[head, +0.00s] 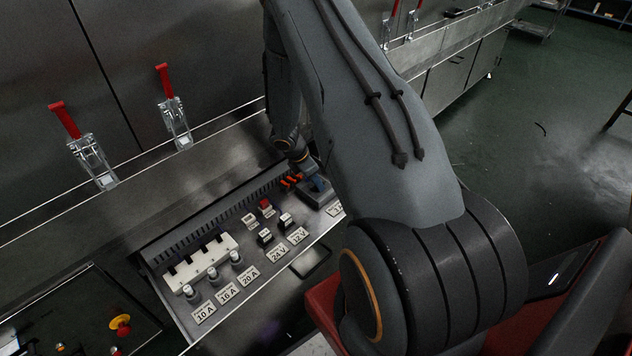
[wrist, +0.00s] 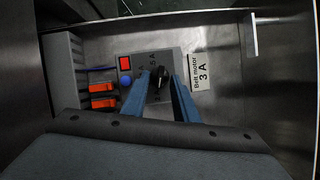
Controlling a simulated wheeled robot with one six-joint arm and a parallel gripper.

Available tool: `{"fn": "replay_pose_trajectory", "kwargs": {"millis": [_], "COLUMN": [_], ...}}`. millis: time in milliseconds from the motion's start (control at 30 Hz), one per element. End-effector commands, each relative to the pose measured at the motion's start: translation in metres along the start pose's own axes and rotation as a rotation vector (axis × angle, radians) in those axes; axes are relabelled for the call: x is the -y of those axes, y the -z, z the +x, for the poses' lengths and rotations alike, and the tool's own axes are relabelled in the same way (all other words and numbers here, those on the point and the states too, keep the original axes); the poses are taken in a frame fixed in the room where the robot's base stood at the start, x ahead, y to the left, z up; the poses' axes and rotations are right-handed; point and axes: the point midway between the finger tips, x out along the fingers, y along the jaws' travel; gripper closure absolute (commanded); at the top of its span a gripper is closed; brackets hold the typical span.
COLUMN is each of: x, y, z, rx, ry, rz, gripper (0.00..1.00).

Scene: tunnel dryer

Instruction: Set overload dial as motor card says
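The overload dial is a black knob (wrist: 158,84) on a grey plate (wrist: 168,57) in the wrist view. Small scale marks ring it; one appears to read 5 A, the others are too small or hidden. The motor card (wrist: 201,72), to the right of the plate, reads "Belt motor 3 A". My gripper (wrist: 161,77) has its two blue fingers apart, one on each side of the knob. A gap shows on the knob's right; I cannot tell whether the left finger touches it. In the head view my arm hides most of this area.
A red button (wrist: 125,63), a blue button (wrist: 126,80) and orange blocks (wrist: 102,88) sit left of the dial. The open drawer's metal walls surround it. In the head view, fuses and labels such as 10 A (head: 205,312) line the drawer; red-handled clamps (head: 172,110) stand behind.

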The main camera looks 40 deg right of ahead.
Motion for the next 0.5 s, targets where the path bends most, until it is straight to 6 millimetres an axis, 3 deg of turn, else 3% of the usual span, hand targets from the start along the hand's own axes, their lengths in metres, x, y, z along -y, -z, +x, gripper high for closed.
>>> {"fn": "replay_pose_trajectory", "kwargs": {"millis": [300, 467, 500], "x": [0.0002, 0.0002, 0.0002], "y": [-0.0002, -0.0002, -0.0002], "z": [0.0033, 0.0032, 0.0032], "rx": [0.000, 0.000, 0.000], "ry": [0.000, 0.000, 0.000], "rz": [0.000, 0.000, 0.000], "gripper": [0.73, 1.00, 1.00]}}
